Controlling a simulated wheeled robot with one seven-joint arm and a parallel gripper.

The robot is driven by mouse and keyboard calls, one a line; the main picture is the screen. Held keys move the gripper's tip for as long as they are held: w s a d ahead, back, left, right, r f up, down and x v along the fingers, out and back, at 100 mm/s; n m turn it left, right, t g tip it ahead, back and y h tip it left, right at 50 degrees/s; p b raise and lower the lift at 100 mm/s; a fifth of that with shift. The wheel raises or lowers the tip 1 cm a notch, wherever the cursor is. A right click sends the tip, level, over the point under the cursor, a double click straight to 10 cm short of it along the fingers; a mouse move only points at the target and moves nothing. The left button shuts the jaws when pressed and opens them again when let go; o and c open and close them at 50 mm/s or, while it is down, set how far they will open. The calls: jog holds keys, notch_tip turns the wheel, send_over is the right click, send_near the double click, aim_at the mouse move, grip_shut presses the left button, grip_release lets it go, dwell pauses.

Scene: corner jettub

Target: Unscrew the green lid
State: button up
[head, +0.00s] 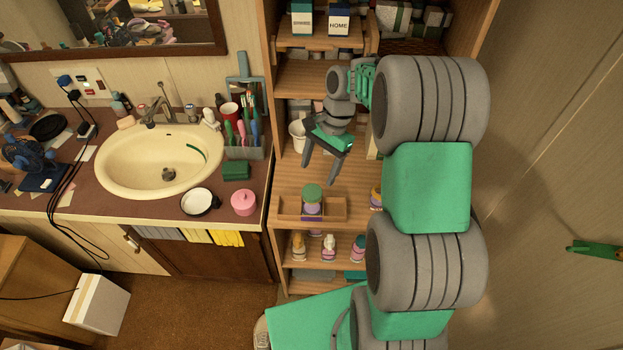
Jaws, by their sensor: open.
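A jar with a round green lid (312,193) stands in or at a small wooden tray (287,206) on a wooden shelf. The jar's body (311,209) looks purple below the lid. My gripper (318,174) hangs above and just behind the jar, its two dark fingers spread and pointing down. The gripper is open and nothing shows between the fingers. The fingers look apart from the lid, though the exact gap in depth is hard to tell.
A purple and yellow bottle (376,196) stands right of the tray, partly hidden by my arm. Small bottles (329,247) fill the shelf below. The counter at left holds a sink (160,160), a pink pot (244,202) and a toothbrush holder (245,150). A white bin (298,135) stands behind the gripper.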

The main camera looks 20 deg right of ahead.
aim_at(312, 191)
jog(key=shift+m, duration=0.7)
jog(key=b+x, duration=0.4)
jog(key=x, duration=0.1)
jog(key=b+x, duration=0.2)
jog(key=x, duration=0.1)
jog(key=shift+w+d+f+b, duration=0.2)
jog(key=shift+w+d+b, duration=0.1)
jog(key=shift+w+d, duration=0.1)
jog(key=shift+s, duration=0.1)
jog(key=shift+r, duration=0.1)
jog(key=c, duration=1.2)
jog(key=n, duration=0.2)
jog(key=n+g+b, duration=0.1)
jog(key=n, duration=0.1)
jog(key=shift+a+n+g+h, duration=0.15)
jog(key=shift+n+g+h, duration=0.15)
jog(key=shift+r+n+b, duration=0.1)
jog(key=shift+n+b, duration=0.3)
jog(key=shift+n, duration=0.3)
